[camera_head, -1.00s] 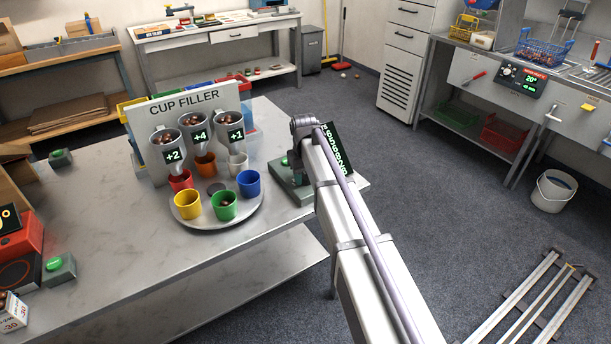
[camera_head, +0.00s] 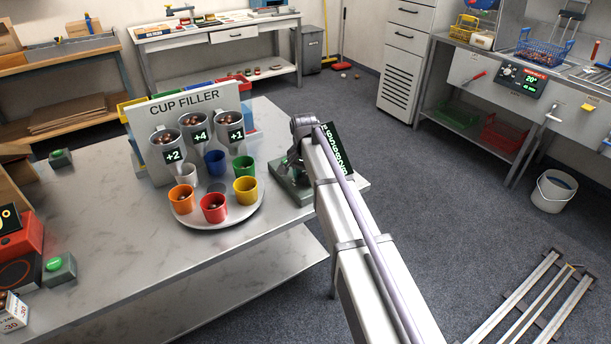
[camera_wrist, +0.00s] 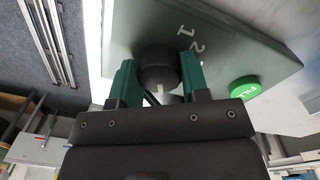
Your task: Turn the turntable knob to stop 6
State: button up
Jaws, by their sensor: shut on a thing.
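My gripper (camera_wrist: 160,85) is shut on the dark round knob (camera_wrist: 158,66) in the wrist view, with a green finger on each side. The knob sits on a grey-green control box (camera_wrist: 225,45) with the numbers 1 and 2 visible; other numbers are hidden. In the head view the box (camera_head: 290,192) stands at the table's right end, and my arm hides the knob. The round turntable (camera_head: 212,221) carries white (camera_head: 187,171), blue (camera_head: 214,163), green (camera_head: 243,166), yellow (camera_head: 245,191), red (camera_head: 213,208) and orange (camera_head: 182,199) cups. The orange and red cups hold chestnuts.
The cup filler (camera_head: 185,103) stands behind the turntable with hoppers marked +2, +4 and +1. A green FILL button (camera_wrist: 244,89) is on the control box near my gripper. A dark display (camera_head: 338,150) stands behind my arm.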

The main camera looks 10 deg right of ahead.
aim_at(305, 174)
jog(key=shift+m, duration=0.9)
jog(key=o, duration=0.9)
notch_tip(305, 174, up, 11)
jog(key=p, duration=1.1)
jog(key=shift+w+f, duration=0.1)
